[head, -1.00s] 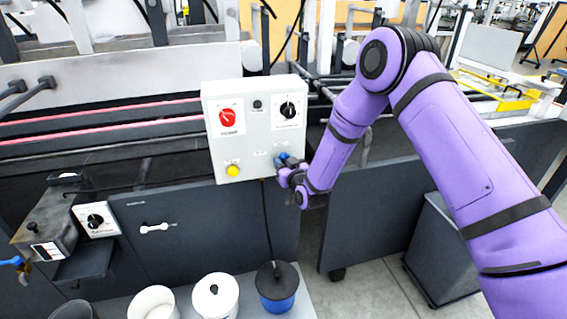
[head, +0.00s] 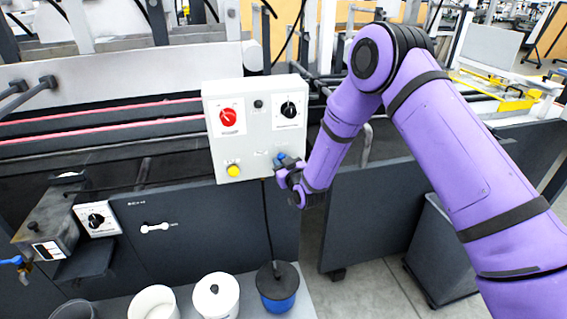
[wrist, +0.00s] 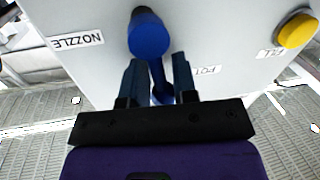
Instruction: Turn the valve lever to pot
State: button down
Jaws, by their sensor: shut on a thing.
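The blue valve lever (wrist: 158,75) hangs from a round blue hub (wrist: 149,36) on the front of the light grey control box (head: 249,112). In the wrist view my gripper (wrist: 159,68) has one dark finger on each side of the lever and is shut on it. The lever points down and slightly right from the hub there. The POT label (wrist: 206,72) is right of the lever, and the NOZZLE label (wrist: 77,41) is left of the hub. In the head view my gripper (head: 284,167) is at the box's lower right corner and hides most of the lever.
A yellow button (head: 233,170) sits at the box's lower left; it also shows in the wrist view (wrist: 297,30). A red dial (head: 228,117) and a black dial (head: 289,109) are above. Below stand a blue pot (head: 278,289) and white buckets (head: 215,297).

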jog(key=shift+s+a+f+n+g+h, duration=0.1)
jog(key=shift+a+f+n+h, duration=0.25)
jog(key=shift+n, duration=0.7)
jog(key=shift+s+a+n+g+h, duration=0.1)
jog(key=shift+a+n, duration=0.35)
jog(key=shift+n, duration=0.55)
jog(key=shift+s+a+f+n+g+h, duration=0.1)
jog(key=shift+a+f+n+h, duration=0.25)
jog(key=shift+n, duration=0.7)
jog(key=shift+a+r, duration=0.1)
jog(key=c, duration=1.2)
grip_release()
jog(key=shift+s, duration=0.15)
jog(key=v, duration=1)
jog(key=shift+s+d, duration=0.25)
